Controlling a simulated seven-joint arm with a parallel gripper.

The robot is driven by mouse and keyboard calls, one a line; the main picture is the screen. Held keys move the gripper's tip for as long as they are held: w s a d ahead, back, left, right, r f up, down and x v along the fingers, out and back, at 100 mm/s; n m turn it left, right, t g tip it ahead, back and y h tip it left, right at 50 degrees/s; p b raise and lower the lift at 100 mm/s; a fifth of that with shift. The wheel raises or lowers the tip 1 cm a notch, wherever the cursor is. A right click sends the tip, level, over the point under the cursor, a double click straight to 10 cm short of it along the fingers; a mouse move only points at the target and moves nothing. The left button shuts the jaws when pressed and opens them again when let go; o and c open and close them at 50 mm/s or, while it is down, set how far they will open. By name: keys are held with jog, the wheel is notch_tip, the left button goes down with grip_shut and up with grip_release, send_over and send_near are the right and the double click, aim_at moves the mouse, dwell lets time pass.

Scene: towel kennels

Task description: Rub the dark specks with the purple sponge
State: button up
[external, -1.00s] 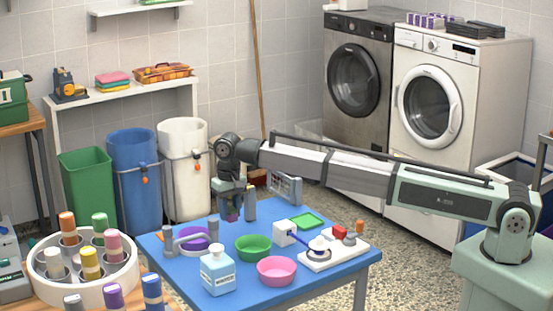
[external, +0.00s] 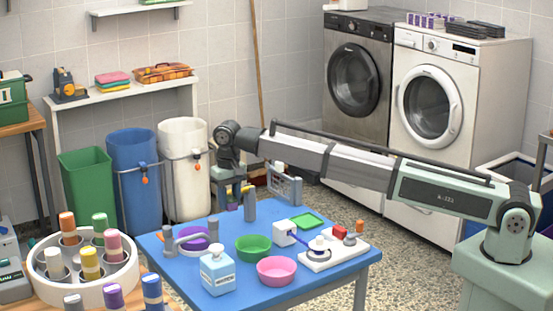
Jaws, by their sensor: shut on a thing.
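My gripper (external: 231,196) is over the back edge of the blue table (external: 190,297), pointing down. It is shut on a small purple sponge (external: 232,206), which shows only as a small patch between the fingers. I cannot tell whether the sponge is touching anything beneath it. The dark specks cannot be made out in this view.
On the table are a grey upright post (external: 250,204), a green bowl (external: 252,247), a pink bowl (external: 276,270), a light-blue bottle (external: 217,273), a purple round thing (external: 194,242), a green tray (external: 308,220) and a white board (external: 335,254). Bins stand behind left.

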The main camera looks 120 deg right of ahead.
jog(key=shift+s+a+f+n, duration=0.1)
jog(key=shift+s+a+n, duration=0.1)
jog(key=shift+a+n, duration=0.55)
jog(key=w+a+f+n, duration=0.1)
jog(key=w+a+n, duration=0.35)
jog(key=a, duration=1.35)
jog(key=w+a+f+n, duration=0.1)
jog(key=w+a+n, duration=0.35)
jog(key=a, duration=1.25)
jog(key=w+a+n, duration=0.4)
jog(key=a+n, duration=0.1)
jog(key=a, duration=1.3)
jog(key=d+m, duration=0.4)
jog(key=d, duration=1.1)
jog(key=m, duration=1.2)
send_over(279, 215)
jog(key=shift+n, duration=0.25)
jog(key=shift+d+f, duration=0.2)
jog(key=shift+f, duration=3.4)
jog(key=shift+d+f, duration=0.25)
jog(key=shift+d, duration=1.6)
jog(key=shift+c, duration=0.4)
jog(key=shift+d+f, duration=0.15)
jog(key=shift+d, duration=0.15)
jog(key=a, duration=0.4)
jog(key=shift+a, duration=0.25)
notch_tip(279, 215, up, 8)
